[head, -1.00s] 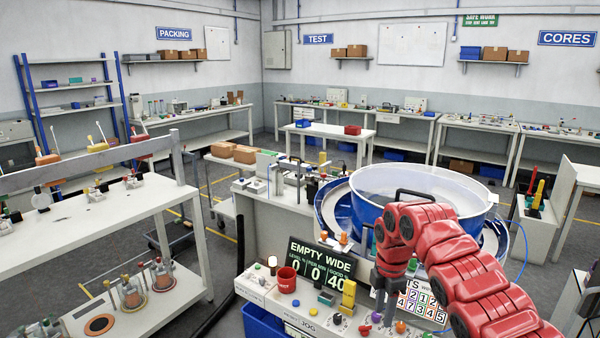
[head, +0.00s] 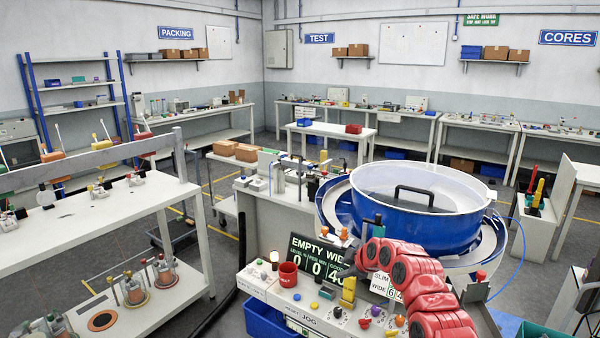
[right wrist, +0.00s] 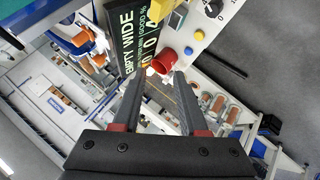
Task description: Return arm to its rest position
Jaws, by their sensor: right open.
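My red right arm (head: 415,285) reaches in from the lower right of the head view. It is bent low over the control console, in front of the blue bowl (head: 450,228). In the right wrist view, my right gripper (right wrist: 157,78) is open, with two dark fingers apart and nothing between them. In the head view, the wrist covers the right part of the display (head: 312,262). My left gripper is not in view.
A white bench (head: 100,215) with fixtures is at the left. Grey floor lies open between bench and console.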

